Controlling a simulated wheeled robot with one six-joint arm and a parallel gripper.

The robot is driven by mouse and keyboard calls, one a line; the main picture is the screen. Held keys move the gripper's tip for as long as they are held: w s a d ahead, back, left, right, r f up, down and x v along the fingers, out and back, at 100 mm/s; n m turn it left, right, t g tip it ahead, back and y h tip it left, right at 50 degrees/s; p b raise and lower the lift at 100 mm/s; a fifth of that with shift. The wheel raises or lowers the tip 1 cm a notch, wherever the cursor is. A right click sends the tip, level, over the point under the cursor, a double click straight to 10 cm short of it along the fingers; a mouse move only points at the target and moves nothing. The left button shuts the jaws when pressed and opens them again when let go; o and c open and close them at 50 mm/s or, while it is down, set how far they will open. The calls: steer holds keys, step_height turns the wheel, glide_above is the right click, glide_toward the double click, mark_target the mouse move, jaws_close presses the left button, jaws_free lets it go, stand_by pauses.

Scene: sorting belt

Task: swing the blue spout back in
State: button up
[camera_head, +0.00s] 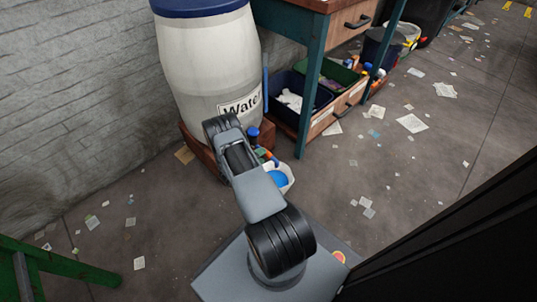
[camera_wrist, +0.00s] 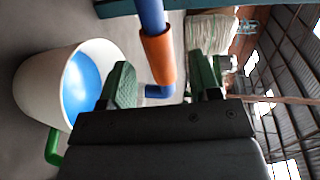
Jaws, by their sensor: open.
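The blue spout (camera_wrist: 152,18) shows in the wrist view as a blue tube with an orange collar (camera_wrist: 158,58) and a short bent blue end (camera_wrist: 160,91). My gripper (camera_wrist: 160,72) is open, with its two green fingers on either side of the collar and bent end in the picture. I cannot tell whether either finger touches it. In the head view, a white water barrel (camera_head: 205,65) with a blue lid stands by the wall, and a thin upright blue tube (camera_head: 265,85) shows at its right side. My arm hides most of the gripper there.
A white bucket (camera_wrist: 38,88) with blue inside is left of the fingers; it also shows beside my arm in the head view (camera_head: 290,183). A workbench leg (camera_head: 311,90) and bins (camera_head: 296,82) stand to the right. Paper litters the open floor.

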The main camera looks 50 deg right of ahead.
steer(key=shift+d+f+b, duration=0.25)
steer(key=shift+d+b, duration=0.15)
steer(key=shift+d, duration=0.9)
steer(key=shift+d+f+b, duration=0.25)
steer(key=shift+d+b, duration=0.1)
steer(key=shift+d, duration=0.95)
steer(key=shift+c, duration=0.3)
jaws_close()
